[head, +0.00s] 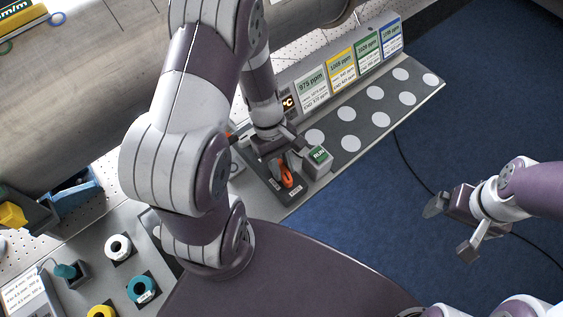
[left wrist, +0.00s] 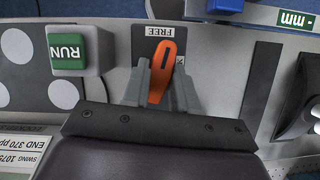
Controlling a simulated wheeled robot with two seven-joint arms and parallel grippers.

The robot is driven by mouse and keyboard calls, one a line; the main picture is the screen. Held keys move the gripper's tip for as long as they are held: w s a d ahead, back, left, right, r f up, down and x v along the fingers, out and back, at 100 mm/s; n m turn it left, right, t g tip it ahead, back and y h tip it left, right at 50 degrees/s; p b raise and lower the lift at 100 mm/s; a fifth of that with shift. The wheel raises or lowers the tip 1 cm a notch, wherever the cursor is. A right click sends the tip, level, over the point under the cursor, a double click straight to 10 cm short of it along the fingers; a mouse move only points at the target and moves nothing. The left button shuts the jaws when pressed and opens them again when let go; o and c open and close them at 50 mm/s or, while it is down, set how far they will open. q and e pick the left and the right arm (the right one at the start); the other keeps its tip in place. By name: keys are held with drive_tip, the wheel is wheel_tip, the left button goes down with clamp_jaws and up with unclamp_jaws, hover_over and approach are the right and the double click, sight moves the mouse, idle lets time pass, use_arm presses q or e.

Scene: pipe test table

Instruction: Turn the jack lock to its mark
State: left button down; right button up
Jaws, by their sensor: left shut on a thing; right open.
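The jack lock is an orange lever (head: 286,177) on a dark plate on the table, in the middle of the head view. It also shows in the left wrist view (left wrist: 164,62), pointing at a slight tilt toward a label reading FREE (left wrist: 166,31). My left gripper (head: 281,165) reaches down over it, and its fingers (left wrist: 159,88) are shut on the lever, one on each side. A second label at the plate's edge is too small to read in the head view. My right gripper (head: 452,228) is open and empty over the blue floor.
A grey block with a green RUN top (head: 318,155) stands close beside the lever. A board with pale round spots (head: 376,118) and a row of ppm cards (head: 341,67) lie behind. Coloured rings (head: 141,289) sit at the lower left.

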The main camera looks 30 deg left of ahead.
use_arm(q)
drive_tip(key=m, duration=0.2)
drive_tip(key=m+g+y+p, duration=0.1)
drive_tip(key=shift+w+d+r+m, duration=0.1)
drive_tip(key=shift+r+m, duration=0.05)
drive_tip(key=shift+m, duration=0.25)
drive_tip(key=m+g+y+p, duration=0.1)
drive_tip(key=m, duration=0.2)
drive_tip(key=shift+w+d+m+p, duration=0.1)
drive_tip(key=shift+m+p, duration=0.2)
drive_tip(key=shift+p, duration=0.05)
drive_tip(key=m+y+p, duration=0.1)
drive_tip(key=m, duration=0.2)
drive_tip(key=shift+d+m+y, duration=0.15)
drive_tip(key=shift+m+y, duration=0.15)
drive_tip(key=shift+d+m+y+p, duration=0.1)
drive_tip(key=shift+m+y+p, duration=0.55)
drive_tip(key=shift+m, duration=1.45)
drive_tip(key=c, duration=0.9)
unclamp_jaws()
